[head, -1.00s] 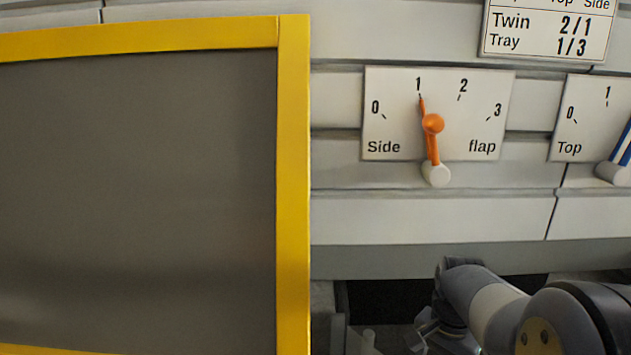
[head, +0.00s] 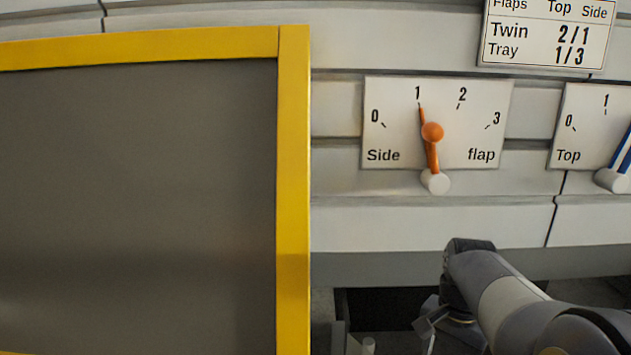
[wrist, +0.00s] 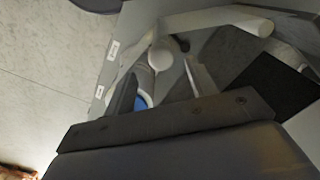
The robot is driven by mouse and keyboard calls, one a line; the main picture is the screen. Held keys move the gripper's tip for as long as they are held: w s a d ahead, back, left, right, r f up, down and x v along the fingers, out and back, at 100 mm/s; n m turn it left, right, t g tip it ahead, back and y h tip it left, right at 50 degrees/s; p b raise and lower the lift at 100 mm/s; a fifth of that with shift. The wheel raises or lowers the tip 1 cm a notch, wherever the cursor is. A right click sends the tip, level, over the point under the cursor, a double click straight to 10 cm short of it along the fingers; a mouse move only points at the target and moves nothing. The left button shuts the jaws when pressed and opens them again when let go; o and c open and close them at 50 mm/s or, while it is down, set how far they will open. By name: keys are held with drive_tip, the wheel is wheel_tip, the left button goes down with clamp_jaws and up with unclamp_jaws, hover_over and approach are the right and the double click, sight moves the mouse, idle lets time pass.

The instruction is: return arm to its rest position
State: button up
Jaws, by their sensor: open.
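My gripper (wrist: 160,80) is open in the wrist view, its two fingers apart with no object held between the tips. In the head view my gripper (head: 428,325) is low in the frame, below the panel and partly hidden by my arm. The side flap lever (head: 432,150), orange with a round knob, points at 1 on its dial plate (head: 390,140). My gripper is well below this lever and apart from it.
A yellow-framed grey panel (head: 293,200) fills the left. The top flap dial (head: 570,120) with a blue-striped lever (head: 622,155) is cut off at right. A settings card (head: 547,32) hangs above. In the wrist view, pale rounded parts (wrist: 160,55) lie beyond the fingers.

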wheel_tip(320, 180, down, 5)
drive_tip(key=shift+f, duration=0.2)
drive_tip(key=shift+w+a+r+m+b, duration=0.15)
drive_tip(key=shift+a+m+b, duration=0.1)
drive_tip(key=shift+a+m, duration=0.2)
drive_tip(key=shift+w+a+r+m+b, duration=0.1)
drive_tip(key=shift+a+m+b, duration=0.1)
drive_tip(key=shift+a+m, duration=0.25)
